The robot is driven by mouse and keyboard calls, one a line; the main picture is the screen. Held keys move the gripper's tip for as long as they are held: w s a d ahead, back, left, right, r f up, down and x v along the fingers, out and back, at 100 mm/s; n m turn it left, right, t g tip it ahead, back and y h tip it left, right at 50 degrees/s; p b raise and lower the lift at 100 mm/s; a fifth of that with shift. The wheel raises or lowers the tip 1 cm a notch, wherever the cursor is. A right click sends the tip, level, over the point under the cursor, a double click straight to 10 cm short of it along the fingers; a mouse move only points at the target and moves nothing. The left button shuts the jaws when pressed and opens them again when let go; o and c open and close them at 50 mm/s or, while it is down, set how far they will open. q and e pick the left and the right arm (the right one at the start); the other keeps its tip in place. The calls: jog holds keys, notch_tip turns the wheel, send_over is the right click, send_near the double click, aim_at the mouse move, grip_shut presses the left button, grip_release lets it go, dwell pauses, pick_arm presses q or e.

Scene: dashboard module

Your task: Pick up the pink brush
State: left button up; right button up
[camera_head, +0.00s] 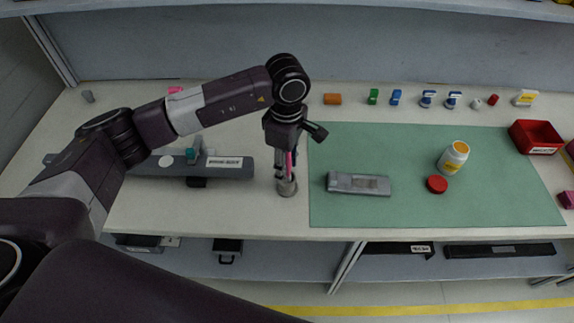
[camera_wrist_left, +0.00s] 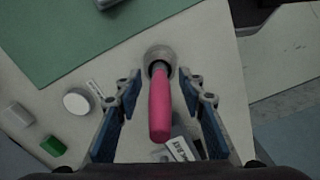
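The pink brush (camera_wrist_left: 159,105) stands with its pink handle up in a small round grey holder (camera_head: 287,188). In the head view only a thin strip of its pink handle (camera_head: 288,160) shows behind my gripper. My left gripper (camera_head: 284,166) points down over the brush from above. In the left wrist view my left gripper (camera_wrist_left: 164,92) is open, with one blue finger on each side of the handle and gaps between. The holder's rim (camera_wrist_left: 158,58) shows beyond the handle. My right gripper is not in view.
A grey bar-shaped part (camera_head: 226,168) lies left of the holder. The green mat (camera_head: 400,215) to the right carries a grey part (camera_head: 358,184), a white-and-yellow bottle (camera_head: 453,158) and a red cap (camera_head: 437,184). A red bin (camera_head: 536,137) stands at the far right. Several small items line the back.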

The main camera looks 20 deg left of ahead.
pick_arm(q)
jog(key=c, duration=0.8)
grip_shut()
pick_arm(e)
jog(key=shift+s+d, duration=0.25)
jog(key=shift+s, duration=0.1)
pick_arm(q)
jog(key=shift+r, duration=0.1)
jog(key=shift+r, duration=0.5)
notch_tip(320, 180, up, 19)
jog(key=b, duration=0.3)
jog(key=shift+b, duration=0.35)
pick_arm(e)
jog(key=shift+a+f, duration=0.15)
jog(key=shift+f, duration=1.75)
